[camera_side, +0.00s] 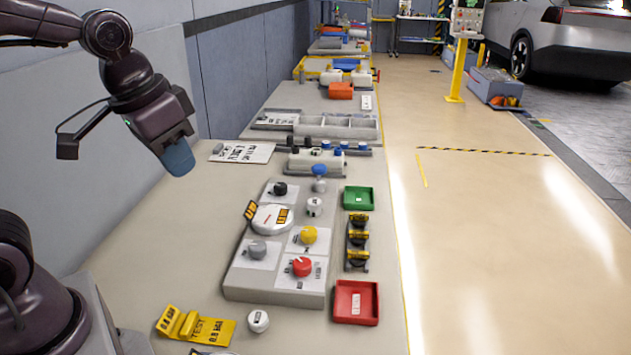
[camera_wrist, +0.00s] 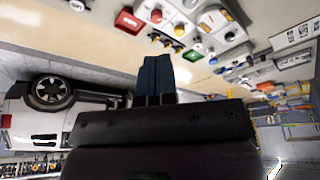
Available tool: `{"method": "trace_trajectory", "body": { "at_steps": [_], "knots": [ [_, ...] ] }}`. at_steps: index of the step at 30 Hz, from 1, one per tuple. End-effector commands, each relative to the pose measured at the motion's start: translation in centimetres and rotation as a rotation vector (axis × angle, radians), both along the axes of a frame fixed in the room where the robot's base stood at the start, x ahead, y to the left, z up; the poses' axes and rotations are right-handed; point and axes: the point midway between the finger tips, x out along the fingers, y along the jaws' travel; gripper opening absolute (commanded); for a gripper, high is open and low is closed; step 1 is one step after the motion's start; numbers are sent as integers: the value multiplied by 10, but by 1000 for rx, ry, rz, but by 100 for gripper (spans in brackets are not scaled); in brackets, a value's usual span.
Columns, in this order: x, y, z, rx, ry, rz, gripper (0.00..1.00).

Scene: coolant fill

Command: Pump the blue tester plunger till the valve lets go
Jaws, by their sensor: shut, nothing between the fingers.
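The blue tester plunger (camera_side: 319,170) stands at the far end of the panel board (camera_side: 275,296), on a small grey fitting. My gripper (camera_side: 180,160) is high at the left in the side view, well apart from the plunger and above the table. Its blue-grey fingers are together and hold nothing; they also show in the wrist view (camera_wrist: 155,75). A round white dial (camera_side: 271,217) sits on the board with yellow-black tags beside it. I cannot tell which part is the valve. The dial's reading is too small to make out.
The board carries black (camera_side: 280,189), grey (camera_side: 257,249), yellow (camera_side: 308,235) and red (camera_side: 302,266) knobs. A green tray (camera_side: 358,198) and a red tray (camera_side: 356,302) stand at its right. A yellow test tag (camera_side: 205,328) lies in front. The table's left side is mostly clear.

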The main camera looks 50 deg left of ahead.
Motion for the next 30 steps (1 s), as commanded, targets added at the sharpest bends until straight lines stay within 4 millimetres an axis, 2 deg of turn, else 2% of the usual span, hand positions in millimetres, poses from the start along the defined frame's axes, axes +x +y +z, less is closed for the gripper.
{"method": "trace_trajectory", "body": {
  "at_steps": [8,14,23,30],
  "knots": [
    [83,33,-14,-22,53,151,0],
    [149,66,-36,-33,40,300,0],
    [245,126,-90,-43,-45,557,0],
    [319,177,-139,-69,-199,776,0]
  ]
}}
